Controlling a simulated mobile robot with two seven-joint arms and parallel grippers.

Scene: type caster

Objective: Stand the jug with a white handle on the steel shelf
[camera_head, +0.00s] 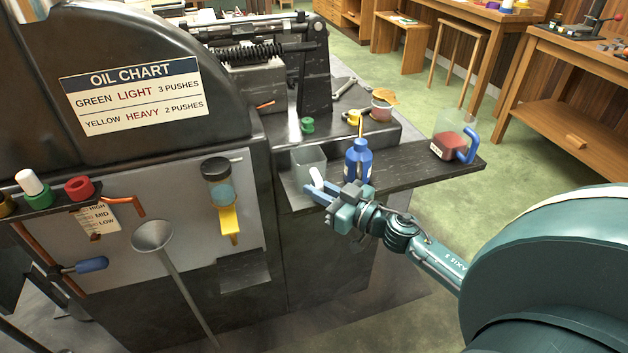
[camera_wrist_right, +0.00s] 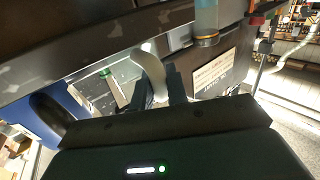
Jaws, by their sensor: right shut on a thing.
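The jug with a white handle (camera_head: 309,160) is clear and looks upright at the left end of the dark steel shelf (camera_head: 405,163). I cannot tell whether its base touches the shelf. My right gripper (camera_head: 335,200) is shut on the jug's white handle, at the shelf's front edge. In the right wrist view the white handle (camera_wrist_right: 150,72) stands between the fingers of the right gripper (camera_wrist_right: 160,88), and part of the handle is hidden by them. My left gripper is not in view.
A blue bottle (camera_head: 358,161) stands on the shelf just right of the held jug. A jug with a blue handle (camera_head: 449,143) and red contents stands at the shelf's right end. Bare shelf lies between them. The dark machine (camera_head: 285,235) borders the left side.

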